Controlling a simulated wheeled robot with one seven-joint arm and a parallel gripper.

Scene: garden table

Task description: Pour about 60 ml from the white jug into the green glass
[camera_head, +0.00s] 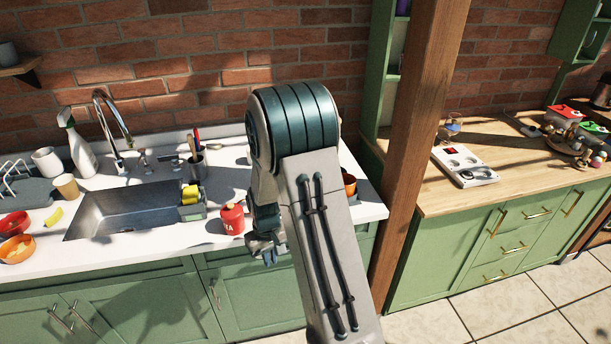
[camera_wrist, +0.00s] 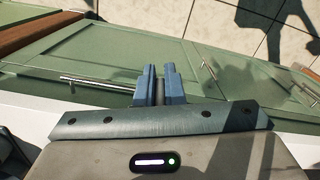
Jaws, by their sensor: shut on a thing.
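A small white vessel (camera_head: 46,162) stands at the back left of the counter in the head view; I cannot tell whether it is the white jug. I see no green glass in either view; my arm hides part of the counter. My gripper (camera_head: 263,247) is low, at the counter's front edge, right of the red tea canister (camera_head: 232,219). In the wrist view its blue fingers (camera_wrist: 159,72) are close together over the green cabinet fronts. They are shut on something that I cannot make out.
A sink (camera_head: 130,210) with a tall faucet (camera_head: 112,120) takes up the counter's middle. A spray bottle (camera_head: 78,147), tan cup (camera_head: 66,186) and red bowl (camera_head: 14,225) stand to its left. A wooden post (camera_head: 420,130) rises to the right of my arm.

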